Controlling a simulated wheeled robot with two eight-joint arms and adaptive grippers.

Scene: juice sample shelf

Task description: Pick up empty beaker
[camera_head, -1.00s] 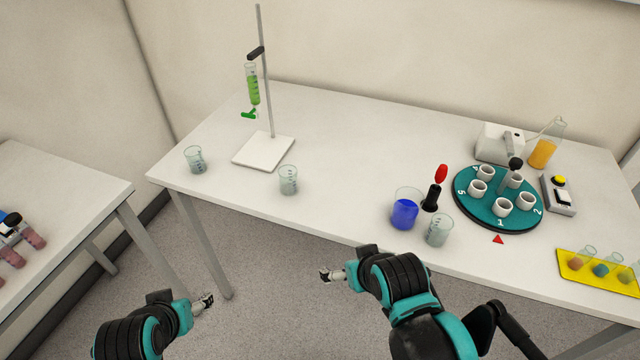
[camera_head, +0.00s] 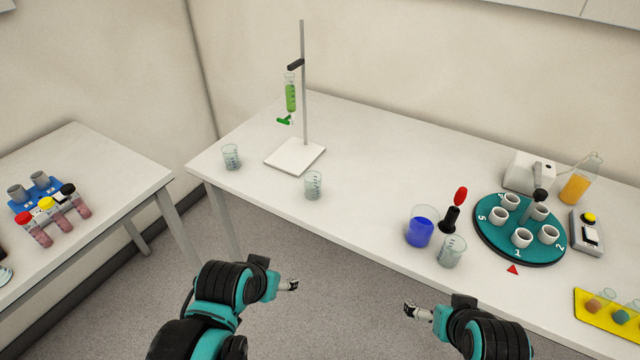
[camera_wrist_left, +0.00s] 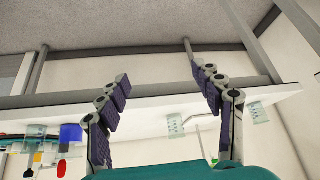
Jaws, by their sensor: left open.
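Three clear empty-looking beakers stand upright on the long white table: one at the far left (camera_head: 231,157), one in front of the stand (camera_head: 313,185), and one near the front edge (camera_head: 452,250). That last one is beside a beaker of blue liquid (camera_head: 420,228). My left gripper (camera_head: 290,285) is in front of the table, apart from every beaker. In the left wrist view its fingers (camera_wrist_left: 156,65) are spread and empty, and two clear beakers (camera_wrist_left: 175,125) show beyond them. My right gripper (camera_head: 412,311) is in front of the table, touching no beaker; its jaws are too small to judge.
A stand (camera_head: 296,157) holds a green burette (camera_head: 291,97) behind the left beakers. A teal numbered carousel (camera_head: 500,245) with white cups is at the right, near a yellow tube rack (camera_head: 605,318). A second table (camera_head: 110,155) is at left. The long table's middle is clear.

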